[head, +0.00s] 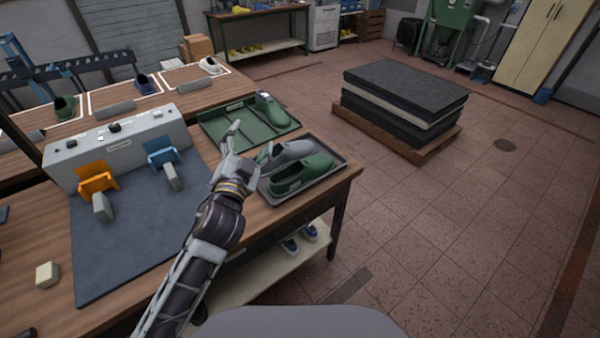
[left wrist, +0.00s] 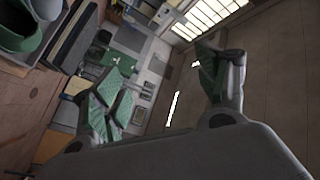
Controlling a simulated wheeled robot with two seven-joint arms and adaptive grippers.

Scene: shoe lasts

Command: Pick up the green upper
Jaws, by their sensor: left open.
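The green upper (head: 305,176) lies in a dark tray (head: 336,181) at the right end of the bench, in front of a grey upper (head: 294,152). In the left wrist view, part of a green upper (left wrist: 18,38) with a dark opening shows at the top left corner. My left gripper (head: 249,142) is open and empty, with its fingers spread. In the head view it appears just left of the dark tray and overlaps its left edge; I cannot tell its exact height. My right gripper is not in view.
A green tray (head: 219,128) holding a green shoe form (head: 270,109) lies behind the dark tray. A grey box (head: 90,148) carries an orange holder (head: 96,180) and a blue holder (head: 163,155). A stack of dark slabs (head: 405,86) stands beyond open floor.

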